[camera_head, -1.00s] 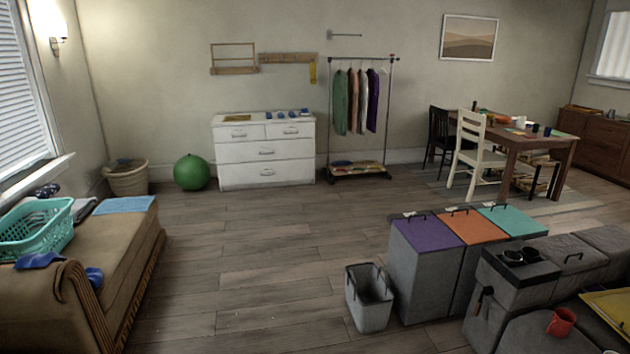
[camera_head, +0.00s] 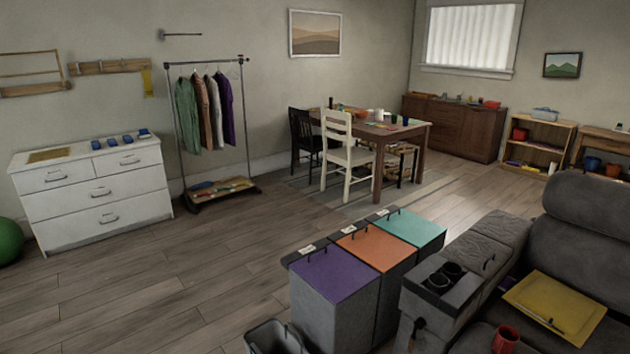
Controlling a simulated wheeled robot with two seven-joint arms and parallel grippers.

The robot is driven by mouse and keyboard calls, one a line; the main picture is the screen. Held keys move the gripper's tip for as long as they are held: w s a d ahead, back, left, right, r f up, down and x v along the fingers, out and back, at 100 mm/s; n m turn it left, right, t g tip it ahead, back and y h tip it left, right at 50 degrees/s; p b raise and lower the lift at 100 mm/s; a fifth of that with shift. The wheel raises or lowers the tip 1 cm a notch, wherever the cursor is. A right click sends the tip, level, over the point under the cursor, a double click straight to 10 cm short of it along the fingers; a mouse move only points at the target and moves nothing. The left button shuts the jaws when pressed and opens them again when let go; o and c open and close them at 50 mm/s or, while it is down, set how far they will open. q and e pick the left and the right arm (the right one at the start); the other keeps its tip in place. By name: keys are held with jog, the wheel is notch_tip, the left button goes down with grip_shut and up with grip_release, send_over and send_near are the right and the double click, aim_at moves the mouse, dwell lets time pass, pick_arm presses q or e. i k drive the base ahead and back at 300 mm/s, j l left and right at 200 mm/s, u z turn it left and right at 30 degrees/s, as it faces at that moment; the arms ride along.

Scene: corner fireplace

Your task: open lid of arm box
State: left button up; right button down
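The arm of the grey sofa has a box-like console with two dark cup holders (camera_head: 444,275) on its near end. Behind them lies a grey padded lid (camera_head: 470,257) with a small dark handle (camera_head: 489,263); it looks shut. I take this to be the arm box. A dark lever (camera_head: 418,326) shows on the front of the sofa arm. Neither of my grippers is in view.
Lidded bins with purple (camera_head: 335,275), orange (camera_head: 374,247) and teal (camera_head: 412,230) tops stand left of the sofa arm. A grey open bin (camera_head: 272,338) is in front. A yellow folder (camera_head: 570,308) and red mug (camera_head: 505,340) are on the sofa.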

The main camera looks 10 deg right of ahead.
aim_at(482, 256)
jog(key=i+z, duration=0.25)
jog(key=z, duration=0.2)
jog(key=i+z, duration=0.3)
jog(key=z, duration=0.2)
jog(key=i+z, duration=0.25)
jog(key=z, duration=0.2)
jog(key=i+j+z, duration=0.2)
jog(key=z, duration=0.25)
